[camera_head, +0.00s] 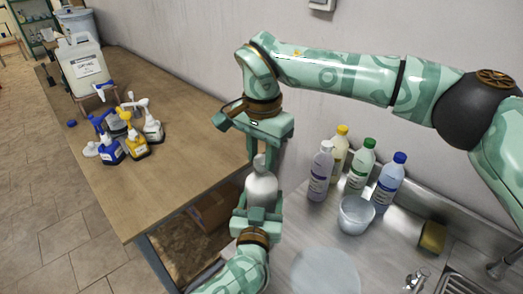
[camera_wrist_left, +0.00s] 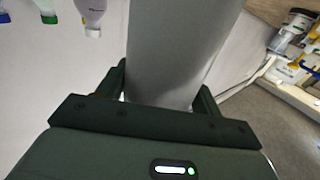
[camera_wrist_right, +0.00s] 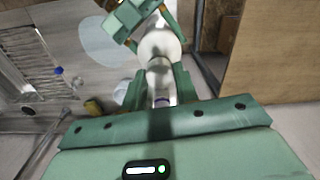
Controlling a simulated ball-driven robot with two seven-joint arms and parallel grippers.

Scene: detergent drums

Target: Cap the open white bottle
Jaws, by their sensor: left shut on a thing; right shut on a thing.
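The white bottle (camera_head: 262,188) is upright in my left gripper (camera_head: 260,203), whose fingers are shut around its body. In the left wrist view its pale body (camera_wrist_left: 180,50) fills the space between the fingers. My right gripper (camera_head: 264,156) is directly above, pointing down, shut on a small whitish piece, apparently the cap (camera_head: 259,161). The right wrist view shows this piece (camera_wrist_right: 160,86) between the fingers, in line with the bottle's shoulder (camera_wrist_right: 160,45). The cap and the bottle top look close or touching; I cannot tell whether it is seated.
Several capped bottles (camera_head: 321,172) and a clear tub (camera_head: 355,215) stand on the metal counter at right, with a sponge (camera_head: 433,236). A wooden table (camera_head: 185,135) at left holds spray bottles (camera_head: 135,148) and a large jug (camera_head: 82,66). A cardboard box (camera_head: 212,212) sits below.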

